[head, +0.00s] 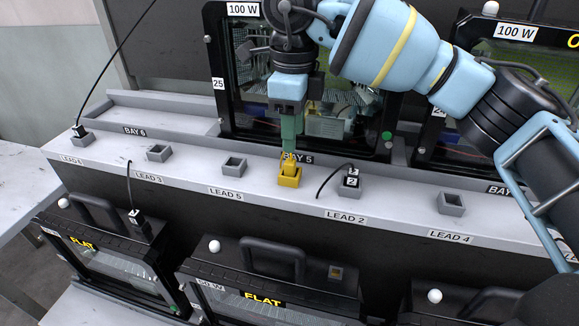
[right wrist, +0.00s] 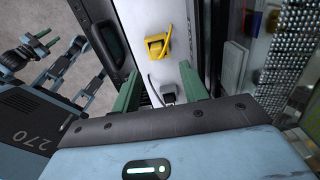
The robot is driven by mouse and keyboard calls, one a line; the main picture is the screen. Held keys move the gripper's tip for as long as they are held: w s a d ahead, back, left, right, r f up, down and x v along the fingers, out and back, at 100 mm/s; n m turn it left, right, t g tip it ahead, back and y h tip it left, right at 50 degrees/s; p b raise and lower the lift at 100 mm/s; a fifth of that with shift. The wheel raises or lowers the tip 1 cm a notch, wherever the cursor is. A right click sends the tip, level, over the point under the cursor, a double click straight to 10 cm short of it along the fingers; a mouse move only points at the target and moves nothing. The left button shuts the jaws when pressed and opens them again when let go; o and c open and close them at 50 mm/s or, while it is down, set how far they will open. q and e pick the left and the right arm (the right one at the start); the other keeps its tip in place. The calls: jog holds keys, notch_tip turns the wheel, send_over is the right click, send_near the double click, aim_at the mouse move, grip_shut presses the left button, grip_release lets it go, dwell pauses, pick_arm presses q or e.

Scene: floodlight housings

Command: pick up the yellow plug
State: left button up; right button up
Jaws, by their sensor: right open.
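The yellow plug (head: 289,167) sits in a yellow socket (head: 289,181) on the ledge by the BAY 5 label. Both also show at the top of the right wrist view, where the yellow plug (right wrist: 157,45) lies beyond the fingertips. My right gripper (head: 289,150) points down just above and behind the plug, its green fingers overlapping in the head view. In the right wrist view my right gripper (right wrist: 161,85) is open, fingers apart, nothing held.
A black plug marked 2 (head: 350,180) with a cable stands right of the yellow one. Empty grey sockets (head: 234,167) line the ledge (head: 200,180). A 100 W floodlight housing (head: 245,120) stands close behind; FLAT housings (head: 270,270) with handles sit below in front.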

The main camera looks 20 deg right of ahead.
aim_at(290, 161)
jog(key=shift+f, duration=0.6)
jog(key=f, duration=0.3)
jog(key=shift+a+f, duration=0.15)
jog(key=shift+a, duration=0.1)
jog(key=shift+f, duration=0.65)
jog(key=shift+c, duration=0.2)
jog(key=c, duration=0.5)
pick_arm(q)
jog(key=shift+w+r, duration=0.4)
jog(key=shift+w, duration=0.05)
pick_arm(e)
grip_shut()
